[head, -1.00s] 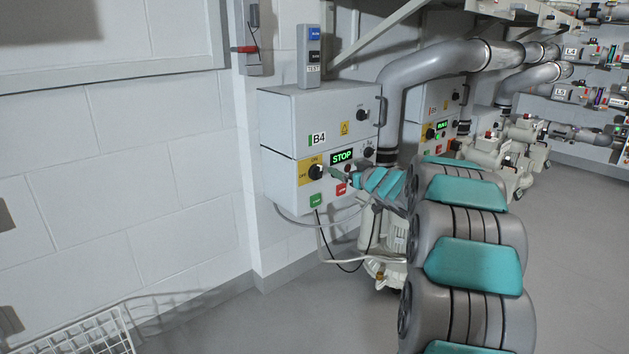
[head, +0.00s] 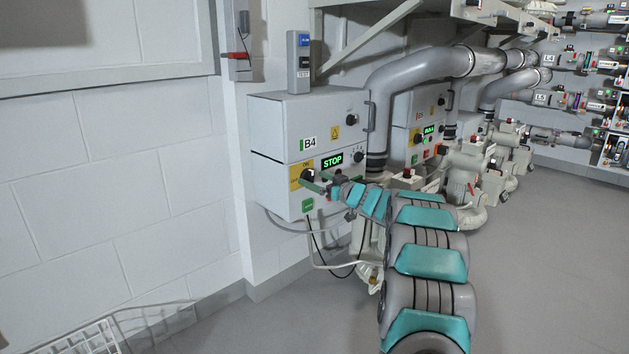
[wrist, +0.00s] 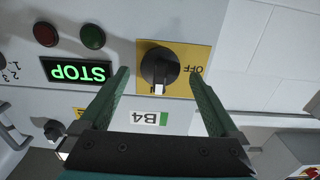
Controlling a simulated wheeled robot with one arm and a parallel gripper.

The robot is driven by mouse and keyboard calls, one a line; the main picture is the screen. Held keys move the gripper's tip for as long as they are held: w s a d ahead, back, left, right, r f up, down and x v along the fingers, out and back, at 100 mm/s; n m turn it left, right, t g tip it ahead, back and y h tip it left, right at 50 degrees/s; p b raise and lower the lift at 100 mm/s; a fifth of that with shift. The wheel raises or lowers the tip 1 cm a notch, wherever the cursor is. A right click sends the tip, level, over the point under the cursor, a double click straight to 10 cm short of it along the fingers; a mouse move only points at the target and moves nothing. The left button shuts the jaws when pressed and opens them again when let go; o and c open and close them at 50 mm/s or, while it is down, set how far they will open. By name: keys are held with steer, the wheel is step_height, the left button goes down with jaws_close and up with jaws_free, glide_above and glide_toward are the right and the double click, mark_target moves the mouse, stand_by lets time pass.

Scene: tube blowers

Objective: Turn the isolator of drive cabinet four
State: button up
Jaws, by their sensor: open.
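Drive cabinet B4 (head: 282,114) is a light grey box on the wall with a green STOP display (head: 332,160). Its isolator (wrist: 159,66) is a black rotary knob on a yellow plate (wrist: 193,52) marked OFF and, partly covered, ON. In the upside-down wrist view the knob's white pointer is at the ON mark. My gripper (wrist: 160,78) is open and empty, its green fingers on either side of the knob in that view. I cannot tell whether they touch it. In the head view my gripper (head: 318,184) is at the isolator and partly hides it.
A grey pipe (head: 400,82) rises right of the cabinet. Another cabinet (head: 420,120) and several blowers stand farther right. A small switch post (head: 298,65) stands on top of B4. A wire basket (head: 85,338) is at lower left. Open floor lies at right.

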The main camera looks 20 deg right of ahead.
steer(key=shift+w+a, duration=0.15)
steer(key=shift+w, duration=0.25)
steer(key=shift+c, duration=0.4)
steer(key=c, duration=1.3)
